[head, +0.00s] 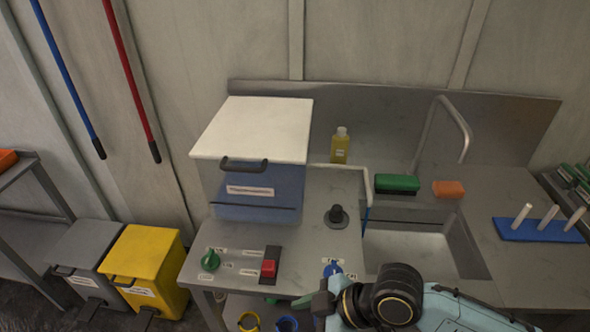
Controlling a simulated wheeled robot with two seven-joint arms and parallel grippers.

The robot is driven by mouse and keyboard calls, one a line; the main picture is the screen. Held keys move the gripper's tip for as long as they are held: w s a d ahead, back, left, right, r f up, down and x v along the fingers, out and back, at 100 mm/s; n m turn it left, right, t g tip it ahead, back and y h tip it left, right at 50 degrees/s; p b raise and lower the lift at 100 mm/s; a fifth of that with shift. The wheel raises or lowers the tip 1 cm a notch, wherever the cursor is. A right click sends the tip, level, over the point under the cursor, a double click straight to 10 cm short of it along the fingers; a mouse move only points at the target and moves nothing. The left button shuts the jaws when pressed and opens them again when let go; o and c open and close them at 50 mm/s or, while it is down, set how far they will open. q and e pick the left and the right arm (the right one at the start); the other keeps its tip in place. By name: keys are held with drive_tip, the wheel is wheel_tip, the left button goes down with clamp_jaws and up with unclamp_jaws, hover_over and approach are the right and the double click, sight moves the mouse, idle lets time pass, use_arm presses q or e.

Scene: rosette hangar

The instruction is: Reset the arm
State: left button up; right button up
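My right gripper (322,300) is at the bottom centre of the head view, in front of the steel counter's front edge, its arm coming in from the lower right. It points left and is seen partly from behind, so its fingertips and any opening between them cannot be made out. No object shows clearly in it. A blue knob (332,269) is just beyond it; I cannot tell whether they touch. My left gripper is not in view.
The steel counter (330,188) holds a white-lidded box (252,130), a green knob (210,260), a red switch (269,268), a yellow bottle (340,147) and sponges. A sink (410,250) is behind my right arm. Yellow (150,262) and grey bins stand left.

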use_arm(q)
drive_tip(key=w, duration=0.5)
use_arm(e)
drive_tip(key=s+d+f+m+t+h, duration=0.1)
drive_tip(key=s+d+f+m+h, duration=0.1)
drive_tip(key=s+d+m+h, duration=0.6)
drive_tip(key=s+d+f+m+t+h, duration=0.1)
drive_tip(key=d+f+m, duration=0.1)
drive_tip(key=d+m, duration=0.8)
wheel_tip(320, 180, down, 27)
drive_tip(key=s+d+n+b, duration=0.1)
drive_tip(key=d+n+b, duration=0.2)
drive_tip(key=n+b, duration=0.15)
use_arm(q)
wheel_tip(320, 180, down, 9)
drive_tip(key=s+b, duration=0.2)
drive_tip(key=b, duration=0.3)
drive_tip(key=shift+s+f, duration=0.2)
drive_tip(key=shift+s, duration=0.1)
use_arm(e)
drive_tip(key=s+d+f+g, duration=0.2)
drive_tip(key=s+f, duration=1.5)
drive_tip(key=f, duration=0.4)
drive_tip(key=shift+s+d+m, duration=0.2)
drive_tip(key=shift+d+m, duration=0.05)
drive_tip(key=shift+m, duration=0.1)
